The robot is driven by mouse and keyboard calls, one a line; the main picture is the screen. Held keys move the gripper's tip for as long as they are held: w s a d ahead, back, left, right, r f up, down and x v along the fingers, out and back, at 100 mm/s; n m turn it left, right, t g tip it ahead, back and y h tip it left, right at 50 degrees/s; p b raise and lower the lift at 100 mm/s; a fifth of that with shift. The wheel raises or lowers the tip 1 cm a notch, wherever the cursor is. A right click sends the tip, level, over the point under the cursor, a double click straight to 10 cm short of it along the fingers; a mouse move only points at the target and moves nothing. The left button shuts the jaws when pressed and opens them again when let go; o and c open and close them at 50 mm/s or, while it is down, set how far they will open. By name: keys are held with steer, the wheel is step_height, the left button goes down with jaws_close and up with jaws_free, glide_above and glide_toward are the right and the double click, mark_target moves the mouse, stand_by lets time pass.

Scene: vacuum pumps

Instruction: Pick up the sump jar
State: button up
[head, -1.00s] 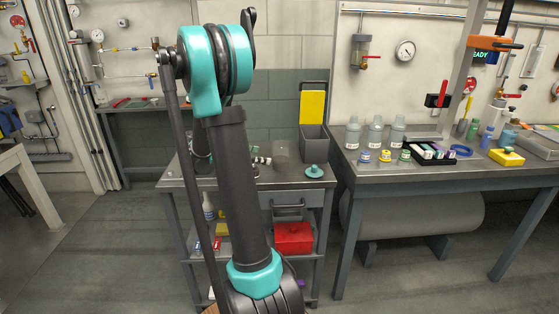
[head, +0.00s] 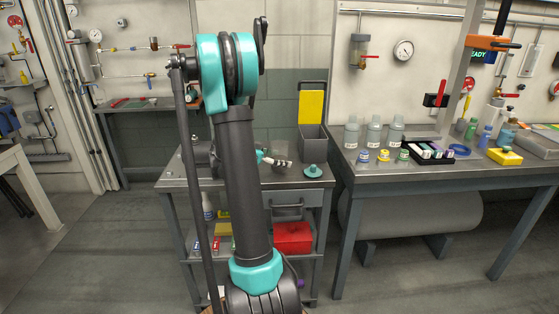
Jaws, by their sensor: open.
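A translucent, greyish jar (head: 285,148), seemingly the sump jar, stands on the top of the grey cart (head: 296,184), left of the open grey bin. My gripper (head: 287,164) shows only in part, small, low over the cart top, as a black-and-white end beyond a teal wrist piece. It is open and overlaps the lower part of the jar in the picture; whether it touches the jar I cannot tell. My dark arm hides the left part of the cart top. A teal knobbed lid (head: 313,171) lies at the cart's right front.
The grey bin (head: 314,143) with a raised yellow panel stands right of the jar. The workbench (head: 400,175) on the right carries several bottles, small jars and a black tray (head: 430,152). A red box (head: 292,238) sits on the cart's lower shelf.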

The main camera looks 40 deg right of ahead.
steer(key=shift+c, duration=0.2)
steer(key=c, duration=1.4)
steer(key=shift+r, duration=0.2)
